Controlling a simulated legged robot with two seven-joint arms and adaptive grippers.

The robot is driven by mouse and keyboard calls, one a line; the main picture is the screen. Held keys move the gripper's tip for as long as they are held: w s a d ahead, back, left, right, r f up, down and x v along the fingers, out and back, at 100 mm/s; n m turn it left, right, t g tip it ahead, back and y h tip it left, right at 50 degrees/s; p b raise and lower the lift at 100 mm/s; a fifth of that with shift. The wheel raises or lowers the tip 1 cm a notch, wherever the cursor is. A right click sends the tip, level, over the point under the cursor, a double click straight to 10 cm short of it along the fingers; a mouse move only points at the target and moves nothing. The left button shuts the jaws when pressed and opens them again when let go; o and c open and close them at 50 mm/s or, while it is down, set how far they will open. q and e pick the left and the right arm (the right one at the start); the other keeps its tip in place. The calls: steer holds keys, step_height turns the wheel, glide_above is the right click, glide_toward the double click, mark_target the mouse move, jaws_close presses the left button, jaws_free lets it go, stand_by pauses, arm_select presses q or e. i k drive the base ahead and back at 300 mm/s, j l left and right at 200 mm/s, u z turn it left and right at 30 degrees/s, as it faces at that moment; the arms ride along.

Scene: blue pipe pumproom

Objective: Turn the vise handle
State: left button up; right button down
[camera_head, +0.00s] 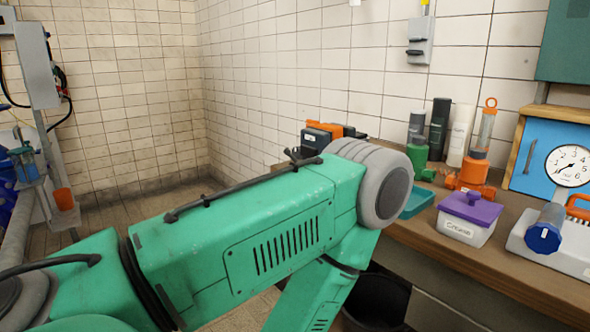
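I cannot make out the vise or its handle in the head view. A large green arm of mine comes in from the left. It reaches across the middle of the picture to a grey round joint, then bends down out of the bottom edge. It hides part of the workbench (470,270) and the floor behind it. Neither my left gripper nor my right gripper is in view.
The bench along the right wall holds a white tub with a purple lid (467,217), a teal tray (417,203), a pressure gauge (571,165), orange-and-dark items (325,134) and several bottles. A black bin (378,300) stands below. Blue equipment stands left.

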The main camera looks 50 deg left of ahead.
mark_target(286, 151)
steer(key=u, duration=1.55)
